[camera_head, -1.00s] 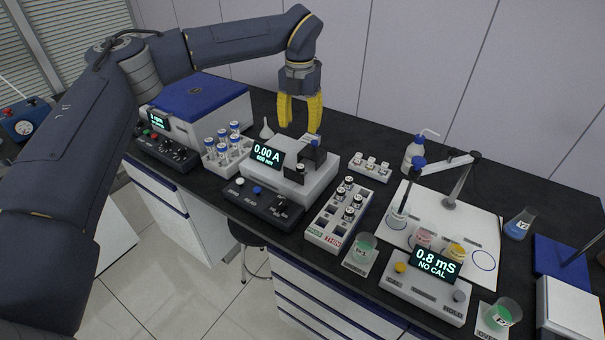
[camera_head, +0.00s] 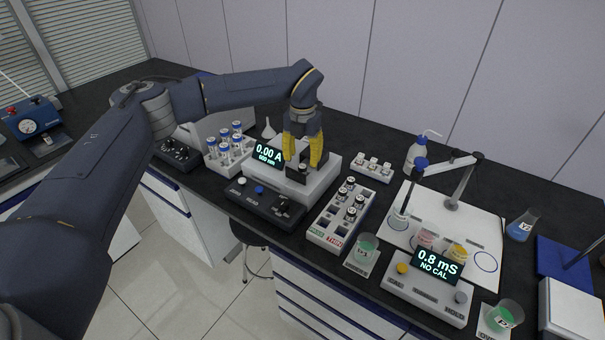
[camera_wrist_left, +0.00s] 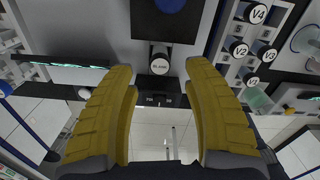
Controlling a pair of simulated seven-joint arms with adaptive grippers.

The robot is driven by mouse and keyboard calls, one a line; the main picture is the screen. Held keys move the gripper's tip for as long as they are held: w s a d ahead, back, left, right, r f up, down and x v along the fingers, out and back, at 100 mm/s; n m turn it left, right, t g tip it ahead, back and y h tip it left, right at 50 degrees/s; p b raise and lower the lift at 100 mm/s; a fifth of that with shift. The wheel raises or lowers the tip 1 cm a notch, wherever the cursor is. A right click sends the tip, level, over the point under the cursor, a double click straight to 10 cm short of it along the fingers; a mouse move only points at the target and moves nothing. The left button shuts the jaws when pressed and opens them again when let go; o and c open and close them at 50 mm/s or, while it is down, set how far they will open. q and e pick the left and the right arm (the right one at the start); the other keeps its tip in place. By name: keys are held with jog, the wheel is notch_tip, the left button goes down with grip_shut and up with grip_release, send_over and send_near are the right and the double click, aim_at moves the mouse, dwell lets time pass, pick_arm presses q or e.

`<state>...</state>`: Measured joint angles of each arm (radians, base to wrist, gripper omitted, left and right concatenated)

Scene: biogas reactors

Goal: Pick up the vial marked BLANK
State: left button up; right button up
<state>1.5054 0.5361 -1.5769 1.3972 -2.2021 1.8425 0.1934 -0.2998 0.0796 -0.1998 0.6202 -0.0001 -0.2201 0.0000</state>
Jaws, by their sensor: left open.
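The vial marked BLANK (camera_wrist_left: 160,64) shows in the left wrist view as a round white cap with dark lettering, above a dark slot in the pale meter body. In the head view it is mostly hidden behind my fingers. The meter (camera_head: 328,180) has a display reading 0.00 A. My left gripper (camera_head: 303,158) points down over the meter with its yellow fingers open. In the left wrist view the fingertips (camera_wrist_left: 160,72) lie on either side of the cap, with a gap on each side. My right gripper is not in view.
A white rack (camera_head: 321,236) with several vials, among them V2, V3 and V4, stands just right of the meter. A blue-capped tube rack (camera_head: 213,167) stands left. A black control panel (camera_head: 264,207) lies in front. A small white block with vials (camera_head: 372,168) is behind the rack.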

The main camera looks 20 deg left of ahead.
aim_at(302, 166)
pick_arm(q)
jog(key=shift+f, duration=2.4)
grip_shut()
